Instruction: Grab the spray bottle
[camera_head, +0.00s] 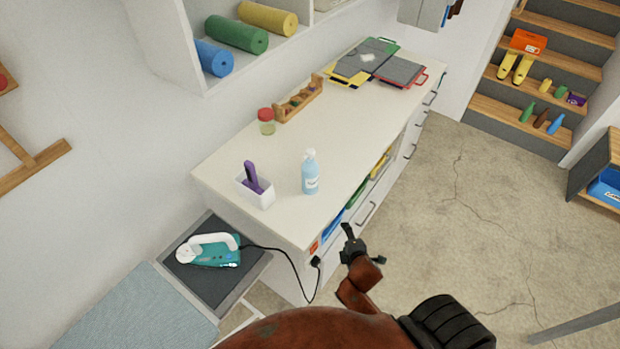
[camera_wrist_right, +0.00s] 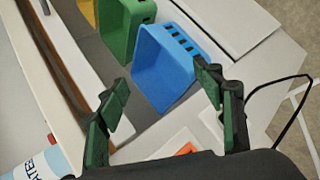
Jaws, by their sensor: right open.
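The spray bottle (camera_head: 310,174), light blue with a white top and a label, stands upright on the white counter (camera_head: 345,120) near its front corner. In the right wrist view its labelled side (camera_wrist_right: 42,163) shows at the lower left edge, cut off by the frame. My right gripper (camera_head: 360,244) is outside the counter's front edge, below and right of the bottle in the head view. Its fingers (camera_wrist_right: 163,92) are apart in the right wrist view, with nothing between them, and the bottle is outside them. My left gripper is not in view.
A white holder (camera_head: 258,195) with a purple item stands left of the bottle. A red-lidded jar (camera_head: 266,122) and a wooden rack (camera_head: 298,100) are farther back. A blue bin (camera_wrist_right: 165,65) sits in the counter's open front. An iron (camera_head: 210,249) with a cord is below left.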

